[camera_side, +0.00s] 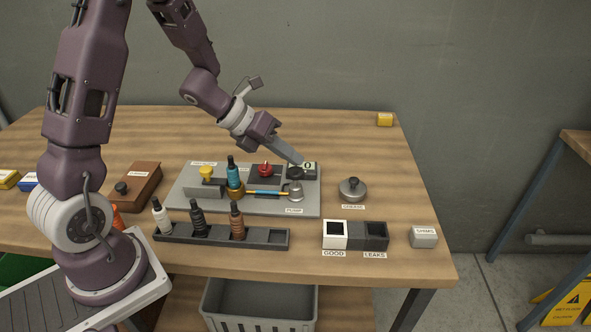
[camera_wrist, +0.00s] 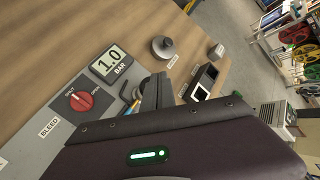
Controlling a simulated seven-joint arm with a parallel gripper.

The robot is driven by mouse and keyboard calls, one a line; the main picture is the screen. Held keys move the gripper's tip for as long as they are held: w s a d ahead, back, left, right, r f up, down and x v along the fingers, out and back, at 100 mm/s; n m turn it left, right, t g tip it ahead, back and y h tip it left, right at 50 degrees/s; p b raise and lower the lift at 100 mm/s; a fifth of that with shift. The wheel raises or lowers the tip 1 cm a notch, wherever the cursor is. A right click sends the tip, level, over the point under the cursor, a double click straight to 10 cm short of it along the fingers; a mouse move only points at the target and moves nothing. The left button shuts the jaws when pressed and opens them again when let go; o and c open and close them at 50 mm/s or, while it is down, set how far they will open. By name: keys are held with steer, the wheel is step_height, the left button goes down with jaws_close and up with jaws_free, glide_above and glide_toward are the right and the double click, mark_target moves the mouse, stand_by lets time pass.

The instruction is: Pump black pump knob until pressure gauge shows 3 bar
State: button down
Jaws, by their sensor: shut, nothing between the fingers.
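The pump (camera_side: 296,191) stands on the grey board (camera_side: 190,203), with its black knob (camera_side: 295,173) on top. My gripper (camera_side: 299,160) is shut and empty, its fingertips just above the knob; I cannot tell whether they touch it. In the wrist view my fingers (camera_wrist: 157,90) hide most of the pump and the knob. The pressure gauge (camera_wrist: 109,62) reads 1.0 BAR in the wrist view. In the side view the gauge (camera_side: 309,165) is partly hidden behind my gripper.
A red bleed knob (camera_side: 265,169) sits left of the pump; it also shows in the wrist view (camera_wrist: 80,99). A teal-black nozzle (camera_side: 234,174) stands on the board. A rack (camera_side: 268,239) holds several nozzles in front. Bins marked GOOD and LEAKS (camera_side: 374,236) and a grease tin (camera_side: 352,190) lie right.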

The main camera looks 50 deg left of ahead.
mark_target(291, 171)
steer(key=shift+r, duration=0.15)
steer(key=shift+r, duration=2.5)
stand_by(1.4)
step_height(291, 171, up, 4)
steer(key=shift+f, duration=0.1)
steer(key=shift+f, duration=4.45)
steer(key=shift+f, duration=0.4)
